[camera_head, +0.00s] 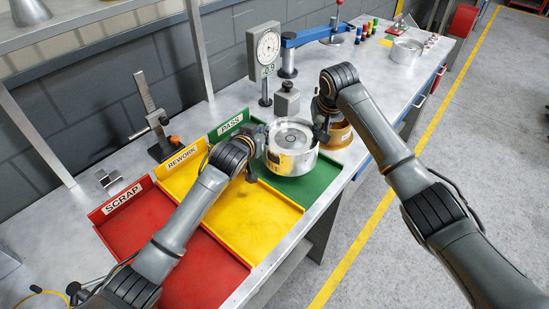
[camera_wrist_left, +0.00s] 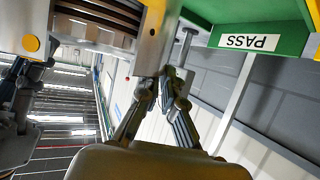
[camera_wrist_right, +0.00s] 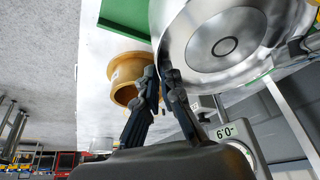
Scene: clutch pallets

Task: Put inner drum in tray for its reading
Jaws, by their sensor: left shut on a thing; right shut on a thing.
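The silver inner drum (camera_head: 292,137) is upright at the far part of the green PASS tray (camera_head: 318,183). I cannot tell whether it touches the tray floor. My left gripper (camera_head: 257,142) is shut on its left side. My right gripper (camera_head: 321,130) is shut on its right side. In the right wrist view the drum (camera_wrist_right: 226,45) fills the upper right, with the fingers (camera_wrist_right: 158,75) at its rim. In the left wrist view the fingers (camera_wrist_left: 165,78) close on the drum wall (camera_wrist_left: 153,48), near the PASS label.
The yellow REWORK tray (camera_head: 240,215) and red SCRAP tray (camera_head: 170,245) are empty. A brass ring (camera_head: 340,135) stands close right of the drum. A dial gauge (camera_head: 265,48) and a height gauge (camera_head: 153,118) stand behind. Another silver drum (camera_head: 405,51) sits farther right.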

